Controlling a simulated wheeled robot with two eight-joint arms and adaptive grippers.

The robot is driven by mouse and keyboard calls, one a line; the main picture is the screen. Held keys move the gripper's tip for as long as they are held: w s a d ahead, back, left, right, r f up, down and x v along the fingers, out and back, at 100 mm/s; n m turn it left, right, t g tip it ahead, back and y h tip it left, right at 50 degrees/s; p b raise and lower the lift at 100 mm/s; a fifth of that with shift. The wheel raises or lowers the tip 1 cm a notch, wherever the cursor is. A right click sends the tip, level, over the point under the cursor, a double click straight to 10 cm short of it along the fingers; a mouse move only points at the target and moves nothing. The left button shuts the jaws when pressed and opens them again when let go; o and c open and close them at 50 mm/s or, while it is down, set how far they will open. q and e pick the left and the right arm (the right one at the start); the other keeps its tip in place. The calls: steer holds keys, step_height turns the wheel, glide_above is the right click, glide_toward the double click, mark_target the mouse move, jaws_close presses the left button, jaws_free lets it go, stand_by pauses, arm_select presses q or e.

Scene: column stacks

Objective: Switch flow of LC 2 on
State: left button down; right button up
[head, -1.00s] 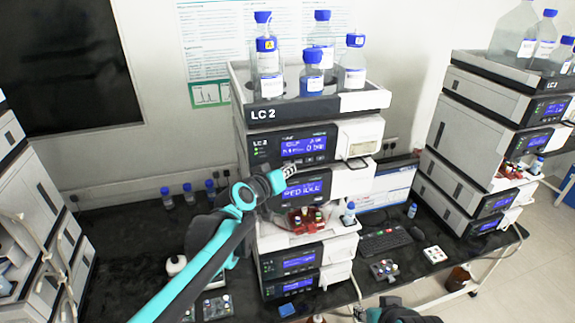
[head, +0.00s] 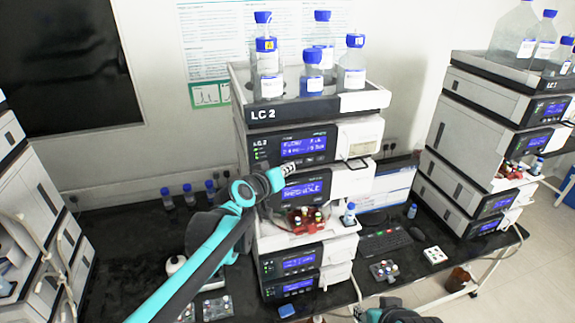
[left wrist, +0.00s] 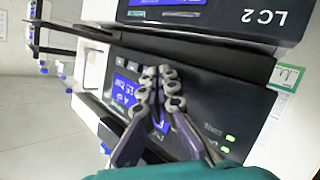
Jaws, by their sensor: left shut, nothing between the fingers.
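The LC 2 stack stands in the middle of the head view, with its name on the top tray (head: 330,106). Its upper module (head: 262,146) has a lit blue screen (head: 304,146) with two lines of small text, hard to read, and green lights at the left. My left gripper (head: 287,171) is shut and empty, just below that screen. In the left wrist view its fingertips (left wrist: 162,78) are close to small buttons on the black panel (left wrist: 200,98); touching or apart, I cannot tell. My right gripper (head: 392,311) shows partly at the bottom edge.
Bottles with blue caps (head: 312,75) stand on the top tray. Vials (head: 305,216) sit in the opening lower in the stack. A keyboard (head: 385,241) lies on the bench.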

arm_select(q)
steer(key=shift+s, duration=0.1)
steer(key=shift+s+d, duration=0.2)
steer(key=shift+s, duration=0.55)
steer(key=s, duration=0.1)
steer(key=s+d, duration=0.1)
steer(key=s, duration=0.2)
steer(key=shift+s+d+p, duration=0.3)
steer(key=shift+s+p, duration=0.05)
steer(key=shift+p, duration=0.05)
stand_by(0.5)
steer(key=s+a+f+g+y+b, duration=0.2)
steer(key=s+a+f+b, duration=0.4)
steer(key=f+b, duration=0.5)
steer(key=s+a+f+g+y+b, duration=0.2)
steer(key=s+a+f+b, duration=0.4)
steer(key=f, duration=1.6)
steer(key=s+a+f+g+y+b, duration=0.2)
steer(key=s+a+f+b, duration=0.3)
steer(key=s+f+b, duration=0.9)
step_height(320, 180, down, 3)
steer(key=b, duration=0.4)
steer(key=shift+a+f, duration=0.2)
steer(key=shift+a, duration=0.2)
